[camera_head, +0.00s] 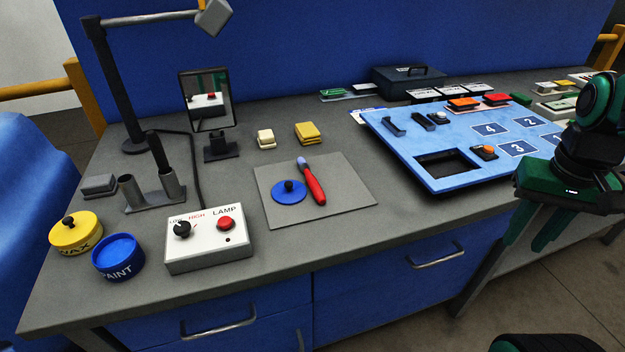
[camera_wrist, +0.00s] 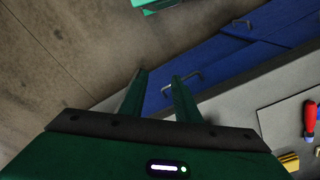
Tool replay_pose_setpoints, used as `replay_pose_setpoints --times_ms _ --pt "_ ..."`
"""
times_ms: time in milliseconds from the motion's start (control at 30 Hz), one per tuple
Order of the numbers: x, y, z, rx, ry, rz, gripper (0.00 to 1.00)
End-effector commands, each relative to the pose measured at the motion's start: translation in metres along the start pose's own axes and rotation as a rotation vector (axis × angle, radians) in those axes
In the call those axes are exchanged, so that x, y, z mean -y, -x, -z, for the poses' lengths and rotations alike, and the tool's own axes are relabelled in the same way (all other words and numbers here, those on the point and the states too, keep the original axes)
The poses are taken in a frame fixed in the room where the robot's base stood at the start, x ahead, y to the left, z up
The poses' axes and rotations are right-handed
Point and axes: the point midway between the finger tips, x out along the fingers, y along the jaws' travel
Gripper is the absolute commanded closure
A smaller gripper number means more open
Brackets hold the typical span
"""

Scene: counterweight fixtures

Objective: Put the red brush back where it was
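The red brush (camera_head: 315,187) lies on a grey mat (camera_head: 345,200) on the bench, its bluish tip pointing to the back. Its red handle also shows at the right edge of the wrist view (camera_wrist: 311,122). A blue lid with a dark knob (camera_head: 289,188) lies beside it. A grey holder (camera_head: 172,187) with upright tubes stands to the left; one tube holds a dark-handled item (camera_head: 158,151), another looks empty. The blue PAINT pot (camera_head: 118,258) stands uncovered. My gripper (camera_head: 525,242) is open and empty off the bench's front edge, far right of the brush; its fingers are apart in the wrist view (camera_wrist: 159,76).
The yellow WAX pot (camera_head: 75,234) has its lid on. A white LAMP box (camera_head: 208,241) stands in front of the holder. A mirror (camera_head: 209,102) and lamp post (camera_head: 117,85) stand behind. A raised blue panel (camera_head: 410,155) lies between my gripper and the mat's far side.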

Motion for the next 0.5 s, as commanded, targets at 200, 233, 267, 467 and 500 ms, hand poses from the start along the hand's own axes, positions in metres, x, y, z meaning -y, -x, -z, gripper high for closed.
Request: replay_pose_setpoints --times_ms 200,233,267,467,500 --pt "0.150 0.019 0.063 -0.162 0.330 0.020 0.71" --pt "0.174 0.022 0.065 -0.183 0.371 0.031 0.71" --pt "0.197 0.024 0.066 -0.203 0.412 0.044 0.71" --pt "0.325 0.037 0.044 -0.289 0.617 0.141 0.71" --pt "0.341 0.039 0.038 -0.298 0.641 0.157 0.71"
